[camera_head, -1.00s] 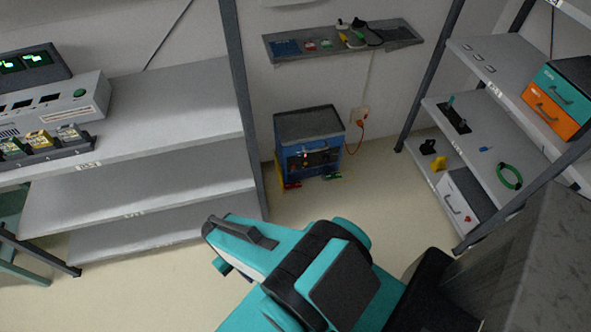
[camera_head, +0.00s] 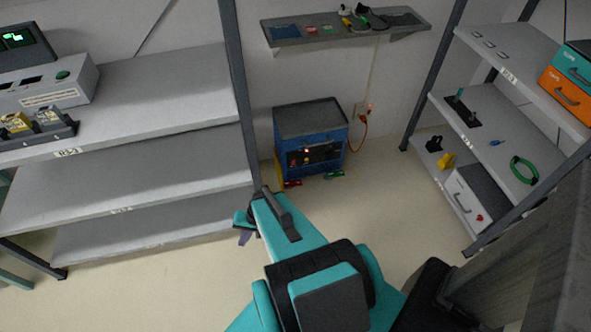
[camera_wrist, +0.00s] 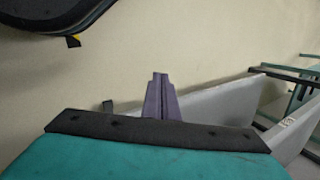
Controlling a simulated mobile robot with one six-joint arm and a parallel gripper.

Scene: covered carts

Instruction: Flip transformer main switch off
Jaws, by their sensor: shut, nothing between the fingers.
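The blue transformer box (camera_head: 325,122) stands on the floor against the back wall in the head view. Its dark front panel (camera_head: 313,155) carries small controls and a lit spot; which one is the main switch is too small to tell. My gripper shows at the end of my teal arm in the head view (camera_head: 245,236), low in front of the left shelf and apart from the box. In the wrist view my gripper (camera_wrist: 160,78) has its fingers together, empty, over bare floor. The transformer is not in the wrist view.
A left shelf rack (camera_head: 150,147) and a right shelf rack (camera_head: 490,130) flank the box. A wall shelf (camera_head: 345,30) hangs above it. A red cord (camera_head: 362,130) runs to its right. Small red and green items lie at its foot. The floor in front is clear.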

